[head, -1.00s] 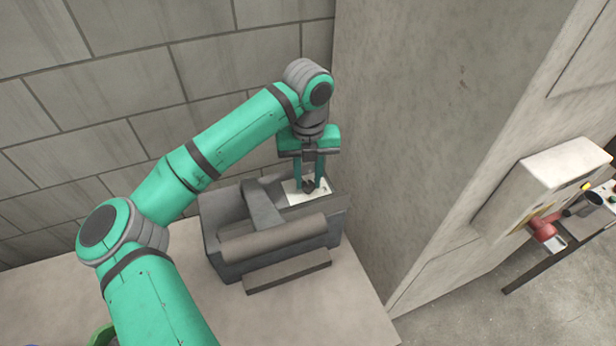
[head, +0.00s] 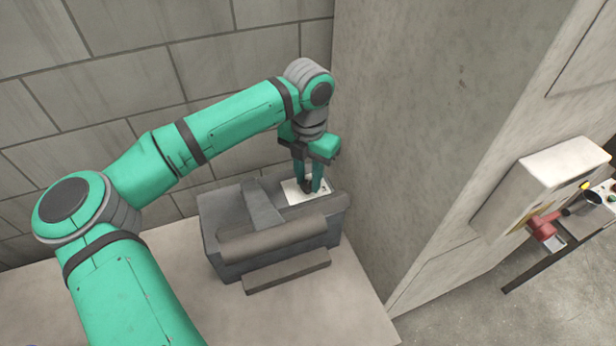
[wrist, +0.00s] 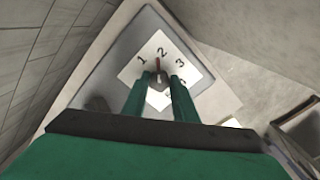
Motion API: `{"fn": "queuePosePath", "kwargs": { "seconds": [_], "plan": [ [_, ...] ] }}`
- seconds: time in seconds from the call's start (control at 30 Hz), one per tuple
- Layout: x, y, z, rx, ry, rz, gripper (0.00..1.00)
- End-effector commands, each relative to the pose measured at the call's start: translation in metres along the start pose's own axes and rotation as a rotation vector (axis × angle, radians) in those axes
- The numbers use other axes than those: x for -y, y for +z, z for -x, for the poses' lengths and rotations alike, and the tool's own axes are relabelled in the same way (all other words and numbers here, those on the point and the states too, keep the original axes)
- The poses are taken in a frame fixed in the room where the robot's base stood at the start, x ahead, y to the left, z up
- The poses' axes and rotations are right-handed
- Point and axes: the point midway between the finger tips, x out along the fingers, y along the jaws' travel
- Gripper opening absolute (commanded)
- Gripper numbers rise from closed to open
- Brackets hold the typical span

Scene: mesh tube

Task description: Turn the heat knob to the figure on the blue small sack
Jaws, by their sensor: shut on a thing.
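The heat knob (wrist: 157,79) is a small dark knob on a white dial plate (wrist: 132,72), with figures 1, 2 and 3 readable and another partly hidden by a finger. A red mark by the knob points up in the wrist view, between 1 and 2 and closer to 2. My gripper (wrist: 158,84) is shut on the knob, one finger on each side. In the head view my gripper (head: 309,188) reaches down onto the white plate (head: 294,198) on top of a dark grey machine (head: 280,262). I see no blue small sack in either view.
The machine stands on a pale bench (head: 205,300), close to a block wall (head: 110,90) behind and a concrete pillar (head: 400,130) to its right. A white box (head: 560,180) is on the right, by a dark-legged table (head: 545,268) with a red item.

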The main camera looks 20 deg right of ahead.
Motion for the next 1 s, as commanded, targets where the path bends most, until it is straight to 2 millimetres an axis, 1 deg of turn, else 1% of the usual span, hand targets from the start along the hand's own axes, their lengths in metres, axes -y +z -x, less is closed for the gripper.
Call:
{"fn": "queuePosePath", "kwargs": {
  "seconds": [0.2,0.4,0.93,0.97,1.0],
  "plan": [
    [-0.0002,0.0004,0.0009,0.002,0.002,-0.118,0.03],
    [0.0003,0.0003,0.0010,0.002,0.001,-0.178,0.03],
    [0.0006,0.0007,0.0010,0.003,0.001,-0.200,0.03],
    [0.0006,0.0007,0.0010,0.003,0.001,-0.200,0.33],
    [0.0006,0.0007,0.0010,0.003,0.001,-0.200,0.42]
  ]
}}
